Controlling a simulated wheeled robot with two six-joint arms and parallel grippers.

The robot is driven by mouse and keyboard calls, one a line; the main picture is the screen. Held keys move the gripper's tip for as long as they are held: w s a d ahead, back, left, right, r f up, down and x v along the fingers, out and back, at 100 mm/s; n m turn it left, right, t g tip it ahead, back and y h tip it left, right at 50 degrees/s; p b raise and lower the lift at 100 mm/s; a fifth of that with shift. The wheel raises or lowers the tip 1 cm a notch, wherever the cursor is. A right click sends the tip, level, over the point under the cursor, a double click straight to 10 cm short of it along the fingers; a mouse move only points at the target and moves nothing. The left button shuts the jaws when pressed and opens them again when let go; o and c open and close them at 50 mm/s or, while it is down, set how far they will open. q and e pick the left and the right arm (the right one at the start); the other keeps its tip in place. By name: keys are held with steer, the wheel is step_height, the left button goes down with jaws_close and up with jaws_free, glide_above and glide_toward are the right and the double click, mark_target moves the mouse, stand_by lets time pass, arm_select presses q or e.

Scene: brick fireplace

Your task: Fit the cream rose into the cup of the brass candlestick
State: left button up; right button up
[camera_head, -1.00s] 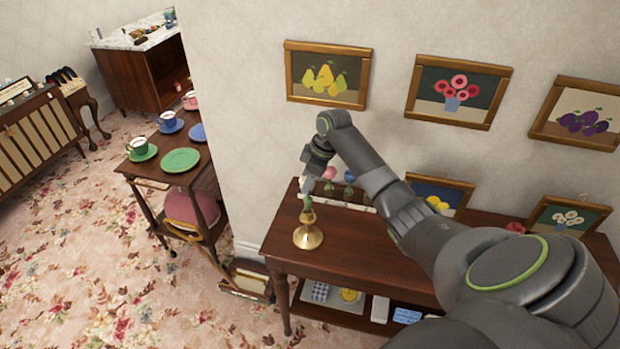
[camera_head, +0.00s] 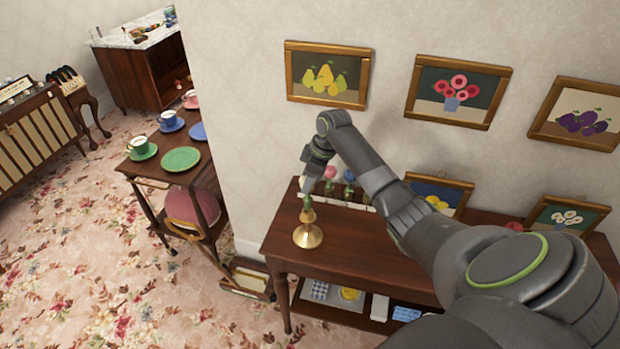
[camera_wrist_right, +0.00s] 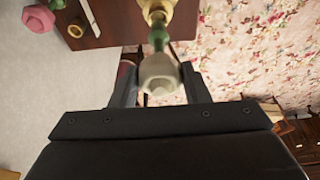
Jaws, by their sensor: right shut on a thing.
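The brass candlestick (camera_head: 308,236) stands upright near the left end of the dark wooden side table. My right gripper (camera_head: 310,184) is right above it, pointing down. In the right wrist view my right gripper (camera_wrist_right: 160,84) is shut on the cream rose (camera_wrist_right: 159,70), whose pale head sits between the fingers. Its green stem (camera_wrist_right: 157,38) points to the brass cup (camera_wrist_right: 156,14) and meets it in the picture. I cannot tell how deep the stem sits in the cup. In the head view the gripper mostly hides the rose head. My left gripper is not in view.
A white holder (camera_head: 343,205) with pink and blue flowers stands just behind the candlestick, against the wall. Framed pictures lean on the table (camera_head: 282,250) to the right, beyond my arm. A dark red thing (camera_head: 515,226) lies between them. The table's left edge is close by.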

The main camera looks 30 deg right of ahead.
steer(key=shift+p, duration=0.4)
steer(key=shift+p, duration=0.3)
stand_by(0.5)
steer(key=shift+f+b, duration=0.8)
steer(key=shift+f, duration=0.9)
steer(key=o, duration=0.9)
steer(key=b+v, duration=0.4)
steer(key=v, duration=1.3)
steer(key=shift+r, duration=0.15)
steer(key=shift+d, duration=0.1)
